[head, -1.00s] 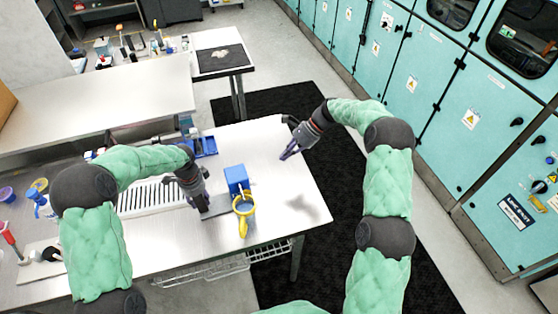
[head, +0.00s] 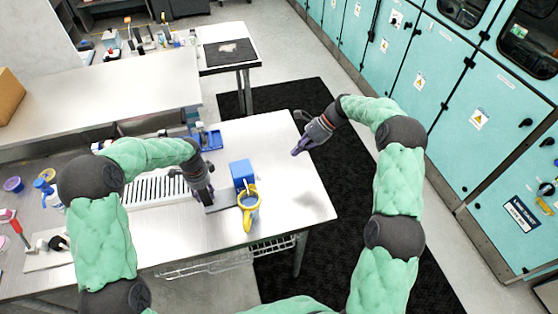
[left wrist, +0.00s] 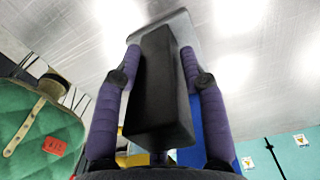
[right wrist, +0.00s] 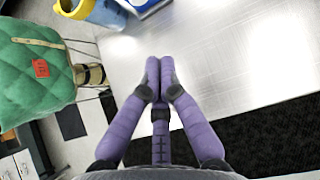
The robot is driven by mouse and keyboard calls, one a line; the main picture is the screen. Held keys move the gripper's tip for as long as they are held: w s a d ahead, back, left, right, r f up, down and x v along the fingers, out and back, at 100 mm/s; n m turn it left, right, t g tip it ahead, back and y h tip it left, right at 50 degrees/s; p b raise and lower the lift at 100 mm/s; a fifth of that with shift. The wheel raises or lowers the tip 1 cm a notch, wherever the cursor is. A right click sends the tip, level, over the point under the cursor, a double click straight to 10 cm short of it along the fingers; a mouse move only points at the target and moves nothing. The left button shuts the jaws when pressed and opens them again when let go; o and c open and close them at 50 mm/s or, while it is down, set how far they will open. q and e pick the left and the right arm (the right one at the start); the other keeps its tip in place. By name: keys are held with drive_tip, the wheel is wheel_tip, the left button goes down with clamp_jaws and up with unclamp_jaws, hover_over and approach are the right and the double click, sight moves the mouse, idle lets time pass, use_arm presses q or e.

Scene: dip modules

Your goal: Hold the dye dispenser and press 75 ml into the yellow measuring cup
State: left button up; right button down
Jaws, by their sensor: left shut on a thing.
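The blue box-shaped dispenser part (head: 241,172) stands on the metal table. The yellow measuring cup (head: 249,208) stands just in front of it, its handle towards me. The cup's liquid level cannot be read. My right gripper (head: 299,150) is right of the blue box, above the table, with fingertips together and empty.
A white slotted rack (head: 155,192) and a blue tray (head: 207,139) lie left of and behind the dispenser. Purple and blue cups (head: 14,184) stand at far left. The table's right part (head: 285,190) is clear up to its edge.

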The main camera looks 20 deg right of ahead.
sight(259, 176)
drive_tip(key=shift+s+d, duration=0.15)
drive_tip(key=shift+d, duration=0.1)
drive_tip(key=a+r+x, duration=0.2)
drive_tip(key=x, duration=1.1)
